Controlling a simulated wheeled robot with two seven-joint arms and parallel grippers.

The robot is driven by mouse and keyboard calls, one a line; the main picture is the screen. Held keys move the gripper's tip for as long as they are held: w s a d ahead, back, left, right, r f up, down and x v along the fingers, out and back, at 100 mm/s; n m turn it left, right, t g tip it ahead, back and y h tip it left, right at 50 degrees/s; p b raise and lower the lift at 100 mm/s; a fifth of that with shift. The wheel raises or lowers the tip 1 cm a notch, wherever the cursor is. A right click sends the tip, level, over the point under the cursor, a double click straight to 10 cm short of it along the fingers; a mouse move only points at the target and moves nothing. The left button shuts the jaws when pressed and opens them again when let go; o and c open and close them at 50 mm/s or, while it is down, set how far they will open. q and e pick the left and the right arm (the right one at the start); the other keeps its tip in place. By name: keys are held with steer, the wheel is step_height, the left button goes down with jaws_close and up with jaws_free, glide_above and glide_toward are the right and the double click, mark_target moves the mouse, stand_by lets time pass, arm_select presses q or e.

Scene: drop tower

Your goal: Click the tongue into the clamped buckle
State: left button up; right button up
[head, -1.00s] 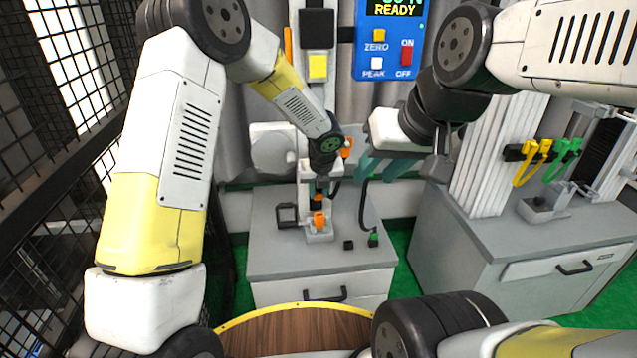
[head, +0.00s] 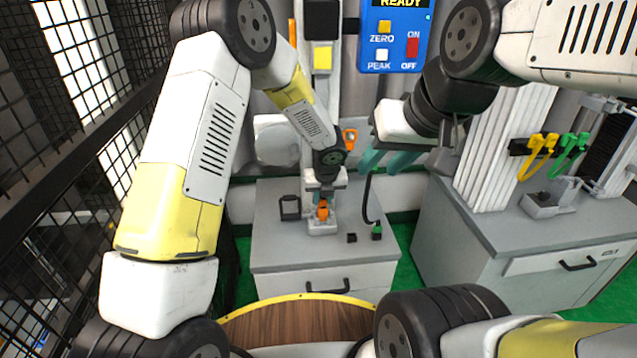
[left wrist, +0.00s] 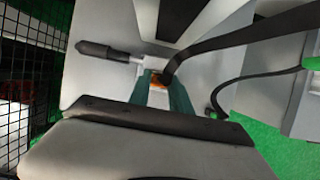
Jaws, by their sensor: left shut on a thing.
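The orange buckle (head: 322,213) sits upright in a grey clamp base (head: 322,228) on the grey cabinet's top. My left gripper (head: 324,189) points down right above it, shut on the tongue, which is mostly hidden between the fingers. In the left wrist view, an orange part (left wrist: 158,81) shows between the teal fingertips of the left gripper (left wrist: 158,98), with a black strap (left wrist: 190,52) running off to the right. I cannot tell whether the tongue is inside the buckle. My right gripper (head: 387,160) is open and empty, to the right of the left one.
A blue READY panel (head: 393,45) hangs behind. Another cabinet (head: 480,240) stands right; a mesh fence (head: 70,160) stands left.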

arm_select(q)
steer(key=shift+f, duration=0.15)
stand_by(0.3)
steer(key=o, duration=1.1)
steer(key=shift+c, duration=0.2)
steer(key=v, duration=0.7)
steer(key=shift+s+r, duration=0.2)
steer(key=shift+r, duration=0.2)
